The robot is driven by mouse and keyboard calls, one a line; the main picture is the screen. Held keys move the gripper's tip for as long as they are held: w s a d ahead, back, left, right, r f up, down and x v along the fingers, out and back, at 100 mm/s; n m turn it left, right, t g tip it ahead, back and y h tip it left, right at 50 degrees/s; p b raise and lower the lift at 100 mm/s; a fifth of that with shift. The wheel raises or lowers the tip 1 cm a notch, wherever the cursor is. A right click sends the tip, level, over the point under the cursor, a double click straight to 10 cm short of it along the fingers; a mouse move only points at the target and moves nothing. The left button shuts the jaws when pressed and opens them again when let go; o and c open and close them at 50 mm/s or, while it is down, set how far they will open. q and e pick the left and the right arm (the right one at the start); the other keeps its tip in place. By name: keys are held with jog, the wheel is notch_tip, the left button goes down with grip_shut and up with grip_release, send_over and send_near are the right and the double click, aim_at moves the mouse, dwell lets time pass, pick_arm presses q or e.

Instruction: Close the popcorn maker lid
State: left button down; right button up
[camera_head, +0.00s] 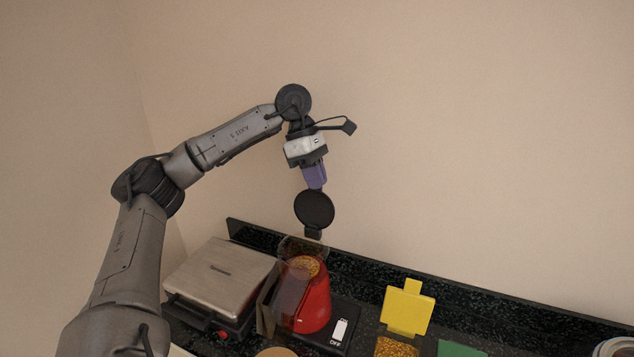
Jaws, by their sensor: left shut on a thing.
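The popcorn maker (318,307) is red and stands on a dark base with a white switch marked OFF. Popcorn-coloured contents show at its top opening. Its round dark lid (314,210) stands raised, roughly upright, above the back of the machine, with a small dark block at its lower edge. My left gripper (316,186) comes down from above with purple fingers, shut on the upper edge of the lid. The fingertips' exact grip is too small to see clearly. My right gripper is not in view.
A metal-topped grill (221,272) stands close on the left of the popcorn maker. A yellow piece (408,308) stands to the right, with a green item (459,349) near the front. The dark counter backs onto a low speckled ledge (480,305) and a bare wall.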

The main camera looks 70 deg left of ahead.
pick_arm(q)
jog(key=s+d+f+m+t+y+b, duration=0.1)
jog(key=s+d+t+y+b, duration=0.3)
jog(key=b, duration=1)
jog(key=shift+s+d, duration=0.45)
jog(key=shift+d, duration=0.15)
jog(key=c, duration=1.3)
grip_release()
jog(key=shift+r, duration=0.1)
jog(key=p+v, duration=0.1)
jog(key=v, duration=0.5)
jog(key=p+v, duration=0.1)
jog(key=v, duration=0.6)
jog(key=shift+s+d+r, duration=0.15)
jog(key=shift+s+d, duration=0.05)
jog(key=shift+s, duration=0.2)
